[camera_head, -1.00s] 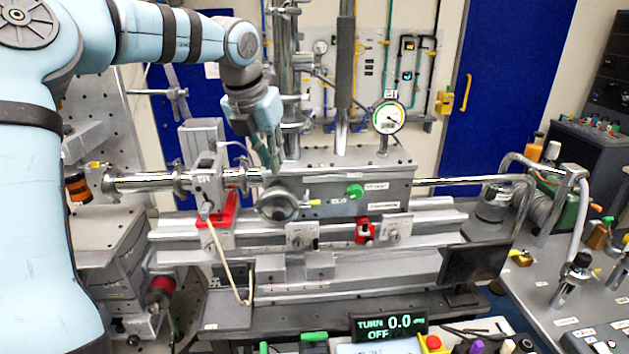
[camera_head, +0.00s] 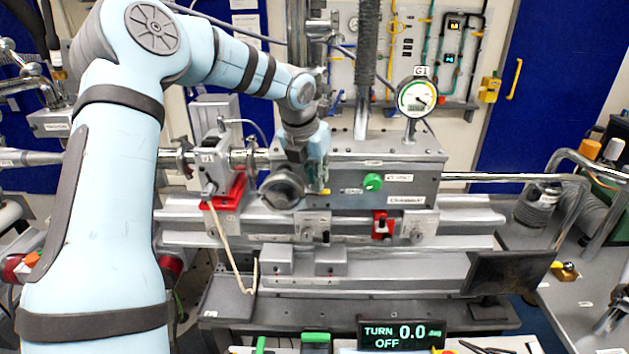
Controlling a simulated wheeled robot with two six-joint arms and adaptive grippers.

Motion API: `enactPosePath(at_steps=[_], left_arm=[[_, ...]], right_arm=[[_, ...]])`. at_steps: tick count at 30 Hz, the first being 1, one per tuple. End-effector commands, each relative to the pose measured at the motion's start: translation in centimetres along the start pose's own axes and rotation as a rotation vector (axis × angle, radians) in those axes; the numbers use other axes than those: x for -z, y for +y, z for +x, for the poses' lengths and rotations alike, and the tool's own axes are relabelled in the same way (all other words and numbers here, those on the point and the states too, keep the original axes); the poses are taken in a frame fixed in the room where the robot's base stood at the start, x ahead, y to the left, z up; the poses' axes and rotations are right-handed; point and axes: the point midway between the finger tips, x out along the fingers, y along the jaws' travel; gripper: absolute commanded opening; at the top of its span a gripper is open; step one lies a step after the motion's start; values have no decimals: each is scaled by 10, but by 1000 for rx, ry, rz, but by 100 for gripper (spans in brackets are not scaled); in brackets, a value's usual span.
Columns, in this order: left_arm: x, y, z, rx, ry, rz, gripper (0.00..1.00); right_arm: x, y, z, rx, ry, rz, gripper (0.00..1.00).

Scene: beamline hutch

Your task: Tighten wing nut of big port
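The big port (camera_head: 283,190) is a round grey flange on the front left of the grey chamber box (camera_head: 350,205). My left gripper (camera_head: 318,186) points down just right of the port, in front of the box face. Its fingers are small and partly merge with the box behind, so I cannot tell their opening or any contact. The wing nut cannot be made out; the gripper may cover it. A small yellow-tipped part shows at the port's right edge. My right gripper is not in view.
A green knob (camera_head: 373,182) sits on the box right of the gripper. A gauge (camera_head: 416,98) stands on the box top. A red bracket (camera_head: 226,192) is left of the port. The display (camera_head: 401,334) reads TURN 0.0, OFF.

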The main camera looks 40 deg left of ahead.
Motion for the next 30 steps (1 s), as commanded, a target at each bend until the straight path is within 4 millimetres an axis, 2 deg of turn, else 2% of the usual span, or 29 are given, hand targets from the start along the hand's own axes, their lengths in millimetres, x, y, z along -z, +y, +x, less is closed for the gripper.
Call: enactPosePath(at_steps=[7,10,22,30], left_arm=[[0,1,1,1,0,-2,12],[0,1,1,1,-1,-2,0],[-2,-1,0,10,-4,18,0],[-4,1,-2,56,-7,128,0]], right_arm=[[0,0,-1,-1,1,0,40],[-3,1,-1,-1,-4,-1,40],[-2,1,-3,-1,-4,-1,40],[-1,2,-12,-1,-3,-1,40]])
